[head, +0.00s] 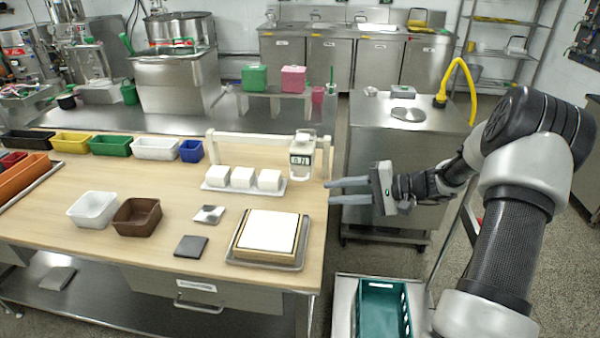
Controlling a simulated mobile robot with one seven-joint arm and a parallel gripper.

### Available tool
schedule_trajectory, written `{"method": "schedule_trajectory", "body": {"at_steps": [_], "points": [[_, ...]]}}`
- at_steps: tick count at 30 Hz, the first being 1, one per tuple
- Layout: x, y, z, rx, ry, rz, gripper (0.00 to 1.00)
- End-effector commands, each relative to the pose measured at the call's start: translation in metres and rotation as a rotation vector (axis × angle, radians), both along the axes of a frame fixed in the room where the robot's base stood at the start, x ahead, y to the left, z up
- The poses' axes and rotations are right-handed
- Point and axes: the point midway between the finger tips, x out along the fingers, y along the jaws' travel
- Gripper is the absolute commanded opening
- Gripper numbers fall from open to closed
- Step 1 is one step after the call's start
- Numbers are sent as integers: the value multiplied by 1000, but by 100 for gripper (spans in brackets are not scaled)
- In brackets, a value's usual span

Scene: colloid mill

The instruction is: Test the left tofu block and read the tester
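Three white tofu blocks stand in a row on a pale tray on the wooden table. The left tofu block (217,176) is at the row's left end, with the middle block (242,178) and right block (269,180) beside it. The white tester (304,158) stands just right of the row, its small dark display facing me; the digits are too small to read surely. My gripper (330,192) is right of the tester, near the table's right edge. Its two fingers point left, apart, with nothing seen between them. It touches no tofu block.
A white rail (255,137) runs behind the blocks. In front are a framed white slab (268,231), a dark plate (191,246), a metal piece (209,214), a white bin (93,209) and a brown bin (137,216). Coloured bins line the back left. A green crate (383,308) sits low right.

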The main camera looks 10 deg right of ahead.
Motion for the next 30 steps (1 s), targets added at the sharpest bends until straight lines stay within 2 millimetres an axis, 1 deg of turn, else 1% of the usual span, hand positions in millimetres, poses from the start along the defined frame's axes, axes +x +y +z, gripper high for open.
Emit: {"method": "schedule_trajectory", "body": {"at_steps": [1, 3, 4, 7, 10, 14, 17, 30], "points": [[7, -20, -14, 65, -18, -60, 27], [16, -41, -25, 128, -48, -124, 27], [18, -48, -28, 149, -60, -147, 27], [23, -65, -36, 194, -86, -200, 27], [27, -70, -40, 212, -100, -221, 27], [36, -59, -41, 213, -101, -221, 27], [48, -44, -43, 214, -99, -218, 27], [109, 29, -53, 211, -97, -219, 27]]}}
